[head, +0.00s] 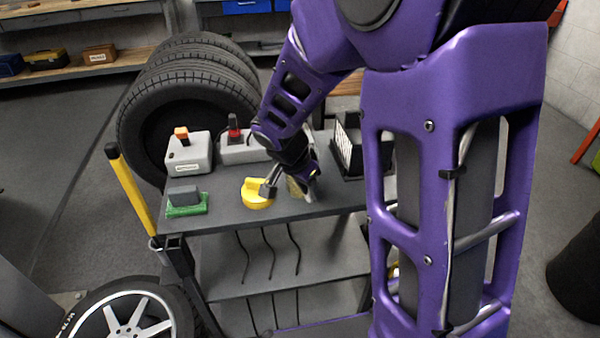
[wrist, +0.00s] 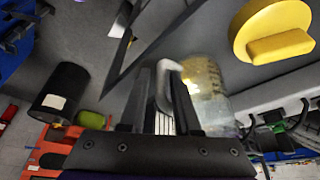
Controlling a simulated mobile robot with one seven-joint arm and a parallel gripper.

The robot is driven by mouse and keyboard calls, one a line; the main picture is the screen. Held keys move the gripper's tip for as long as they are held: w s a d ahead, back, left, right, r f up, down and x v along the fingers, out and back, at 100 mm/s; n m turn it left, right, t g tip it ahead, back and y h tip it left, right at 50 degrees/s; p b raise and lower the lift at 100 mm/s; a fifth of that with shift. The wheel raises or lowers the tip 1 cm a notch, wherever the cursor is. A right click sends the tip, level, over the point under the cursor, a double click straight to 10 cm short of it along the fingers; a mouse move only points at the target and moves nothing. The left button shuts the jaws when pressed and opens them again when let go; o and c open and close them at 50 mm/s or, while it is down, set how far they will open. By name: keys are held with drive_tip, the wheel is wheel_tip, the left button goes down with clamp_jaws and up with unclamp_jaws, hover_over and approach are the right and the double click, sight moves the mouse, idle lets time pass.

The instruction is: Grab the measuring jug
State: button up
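The measuring jug (wrist: 207,88) is a clear, yellowish vessel with a pale handle (wrist: 163,85). In the head view the jug (head: 297,188) is at the front part of the cart top, partly hidden by my wrist. My gripper (wrist: 162,90) is at the jug's handle, with a dark finger on either side of it and the jug body to the right. Whether the fingers press on the handle cannot be told. I cannot see a clear gap under the jug.
A yellow knob-like part (head: 257,194) lies close left of the jug on the cart top (head: 225,217). A green-based block (head: 186,202), a grey box with an orange switch (head: 188,152) and a black rack (head: 350,150) stand around. Tyres (head: 185,108) are behind.

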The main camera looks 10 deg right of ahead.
sight(313, 207)
drive_tip(key=x, duration=0.4)
drive_tip(key=shift+w+d+f, duration=0.1)
drive_tip(key=shift+d+f, duration=0.05)
drive_tip(key=shift+f, duration=0.05)
drive_tip(key=shift+c, duration=0.3)
clamp_jaws()
drive_tip(key=shift+r, duration=0.1)
idle(0.8)
